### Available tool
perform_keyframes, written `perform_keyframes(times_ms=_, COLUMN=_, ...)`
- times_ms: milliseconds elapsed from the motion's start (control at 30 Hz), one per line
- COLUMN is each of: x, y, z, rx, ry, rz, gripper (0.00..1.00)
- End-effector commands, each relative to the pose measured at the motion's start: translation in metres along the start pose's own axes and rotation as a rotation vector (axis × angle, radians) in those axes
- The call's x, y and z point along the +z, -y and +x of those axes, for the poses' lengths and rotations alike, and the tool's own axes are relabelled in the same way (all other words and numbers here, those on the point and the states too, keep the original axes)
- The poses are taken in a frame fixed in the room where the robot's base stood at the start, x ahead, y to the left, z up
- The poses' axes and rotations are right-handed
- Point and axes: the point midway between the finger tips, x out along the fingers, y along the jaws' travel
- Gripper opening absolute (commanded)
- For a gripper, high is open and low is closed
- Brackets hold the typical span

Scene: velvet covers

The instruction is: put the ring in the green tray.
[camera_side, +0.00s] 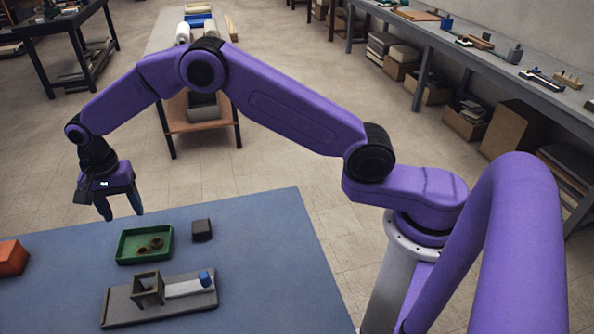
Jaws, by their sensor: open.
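The green tray (130,244) lies on the blue table top. Two small brown round pieces lie inside it: one (157,243) right of the middle, the other (143,252) nearer the front. They look like rings, but they are too small to tell for sure. My gripper (122,211) is open, pointing down, above the table's far edge, behind and left of the tray. Nothing shows between its fingers.
A dark block (202,230) sits right of the tray. In front is a grey base (125,311) with a small open frame (148,288) and a blue cylinder (205,278). An orange box (12,258) stands at the left edge. The table's right part is clear.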

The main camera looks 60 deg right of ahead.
Motion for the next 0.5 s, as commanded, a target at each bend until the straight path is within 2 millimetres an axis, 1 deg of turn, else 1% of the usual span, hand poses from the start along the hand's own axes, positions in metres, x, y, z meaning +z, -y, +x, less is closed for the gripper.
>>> perform_keyframes(times_ms=33, x=0.009, y=-0.009, z=-0.014, rx=-0.004, ry=-0.001, rz=-0.073, gripper=0.6)
perform_keyframes(times_ms=100, x=0.021, y=-0.022, z=-0.03, rx=-0.007, ry=-0.002, rz=-0.182, gripper=0.6)
perform_keyframes(times_ms=167, x=0.032, y=-0.035, z=-0.043, rx=-0.008, ry=-0.002, rz=-0.274, gripper=0.6)
perform_keyframes(times_ms=267, x=0.05, y=-0.061, z=-0.062, rx=-0.01, ry=-0.003, rz=-0.427, gripper=0.6)
perform_keyframes(times_ms=367, x=0.066, y=-0.091, z=-0.079, rx=-0.013, ry=-0.004, rz=-0.579, gripper=0.6)
perform_keyframes(times_ms=467, x=0.082, y=-0.124, z=-0.093, rx=-0.016, ry=-0.005, rz=-0.734, gripper=0.6)
perform_keyframes(times_ms=500, x=0.088, y=-0.139, z=-0.098, rx=-0.017, ry=-0.006, rz=-0.795, gripper=0.6)
